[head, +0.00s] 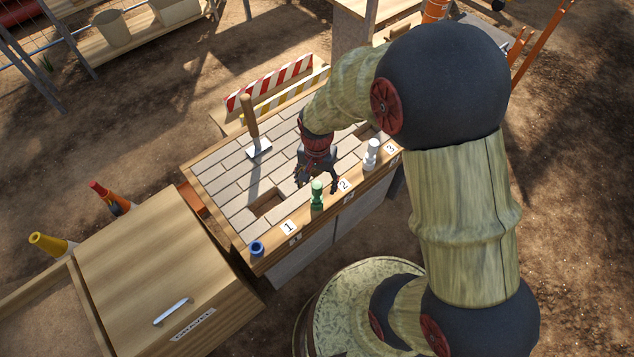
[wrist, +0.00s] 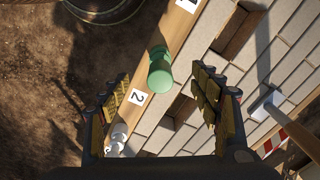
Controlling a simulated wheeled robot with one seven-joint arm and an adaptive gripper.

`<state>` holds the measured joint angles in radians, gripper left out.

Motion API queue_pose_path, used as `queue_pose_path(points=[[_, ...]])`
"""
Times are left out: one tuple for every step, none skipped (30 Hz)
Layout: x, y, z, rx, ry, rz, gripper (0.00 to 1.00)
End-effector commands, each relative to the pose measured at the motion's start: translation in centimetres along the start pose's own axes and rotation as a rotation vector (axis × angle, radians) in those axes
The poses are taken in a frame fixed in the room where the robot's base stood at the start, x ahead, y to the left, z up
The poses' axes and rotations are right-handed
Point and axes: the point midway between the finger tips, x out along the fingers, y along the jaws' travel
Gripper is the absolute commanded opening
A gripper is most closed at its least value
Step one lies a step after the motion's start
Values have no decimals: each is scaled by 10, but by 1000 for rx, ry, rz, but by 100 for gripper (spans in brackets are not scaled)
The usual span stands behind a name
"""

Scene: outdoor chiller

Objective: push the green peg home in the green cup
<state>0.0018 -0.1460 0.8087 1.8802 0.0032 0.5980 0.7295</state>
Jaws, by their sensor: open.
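The green peg (head: 317,189) stands upright at the front edge of the brick-topped table, between the labels 1 and 2. Its round top shows in the wrist view (wrist: 160,76). The green cup (head: 316,206) shows as a green part below the peg; how deep the peg sits in it I cannot tell. My gripper (head: 317,187) is open and empty, above the table just behind the peg. In the wrist view its fingers (wrist: 165,98) are spread wide, with the peg top between and slightly beyond them. Nothing is held.
A blue cup (head: 257,248) stands at the left end of the front edge, and a white peg (head: 371,154) stands near label 3. Recesses break the brick top. A wooden drawer unit (head: 160,265) stands at front left.

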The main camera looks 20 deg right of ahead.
Motion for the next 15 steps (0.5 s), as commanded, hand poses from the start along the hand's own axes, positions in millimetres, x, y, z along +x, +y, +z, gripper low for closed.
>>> queue_pose_path(points=[[-11,0,0,0,0,0,63],[-14,0,0,0,0,0,63],[-18,0,0,0,0,0,63],[-22,0,0,0,1,0,63],[-25,0,0,0,1,0,63],[-29,0,0,0,0,0,63],[-32,0,0,0,0,0,63],[-36,0,0,0,1,0,63],[-40,0,0,0,1,0,63],[-43,0,0,0,0,0,63],[-46,0,0,0,0,0,63],[-49,0,0,0,0,0,63],[-51,0,0,0,0,0,63],[-52,0,0,0,0,0,63],[-52,0,0,0,0,0,63]])
